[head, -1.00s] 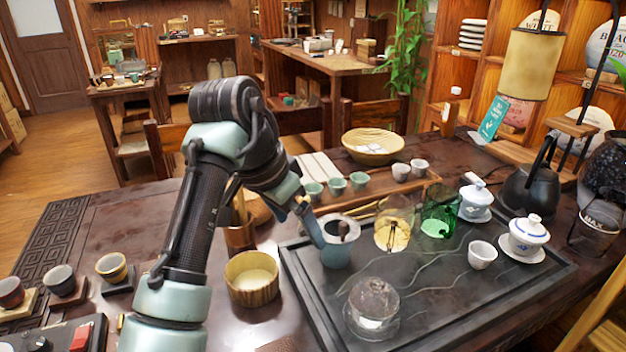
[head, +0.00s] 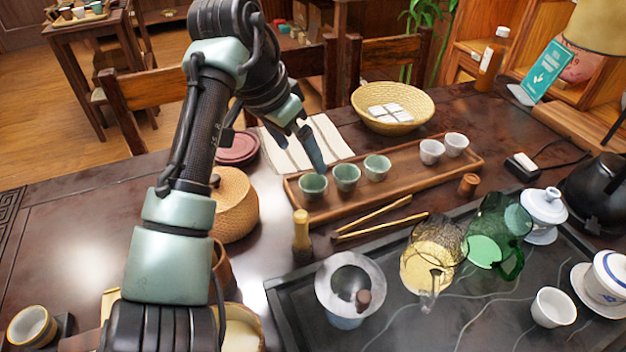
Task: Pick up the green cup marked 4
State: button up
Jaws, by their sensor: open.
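Three small green cups stand in a row on a long wooden tray (head: 420,189): a left one (head: 313,187), a middle one (head: 347,178) and a right one (head: 377,168). No number can be read on any of them, so I cannot tell which is marked 4. My gripper (head: 314,158) points down just above and behind the left and middle cups, with its fingers seen nearly edge-on. It is open, and nothing shows between the fingers. Whether it touches a cup is not clear.
Two white cups (head: 432,152) share the tray's right part. A wicker basket (head: 412,112) stands behind it. In front lie wooden tongs (head: 375,215), an amber glass pitcher (head: 428,270) and a green glass pitcher (head: 497,235). A woven lidded jar (head: 235,205) stands left.

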jog(key=b, duration=0.1)
send_near(313, 184)
jog(key=shift+s+d+f, duration=0.1)
jog(key=shift+d+f, duration=0.35)
jog(key=shift+f, duration=0.15)
jog(key=shift+s+d+f, duration=0.1)
jog(key=shift+d+f, duration=0.3)
jog(key=shift+f, duration=0.2)
jog(key=shift+b+x, duration=0.95)
jog(key=shift+x, duration=1.75)
jog(key=shift+a, duration=0.15)
jog(key=shift+c, duration=0.2)
